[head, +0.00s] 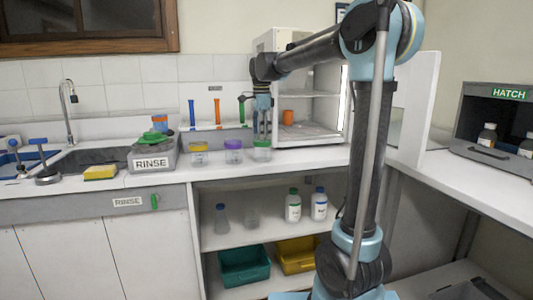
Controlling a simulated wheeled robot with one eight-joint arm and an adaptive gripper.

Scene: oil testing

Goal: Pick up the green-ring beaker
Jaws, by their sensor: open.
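The green-ring beaker (262,151) stands upright on the white counter, at the right end of a row of three beakers. It is clear with a green band around its top. My gripper (262,136) points straight down over the green-ring beaker, with its fingers at or just above the rim. The fingers are open. I cannot tell whether they touch the beaker or reach inside it.
A purple-ring beaker (233,152) and a yellow-ring beaker (199,154) stand to the left. Behind is a rack with blue (192,113), orange (217,112) and green (242,110) cylinders. An open white cabinet (308,133) stands right. A RINSE box (152,157) is left.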

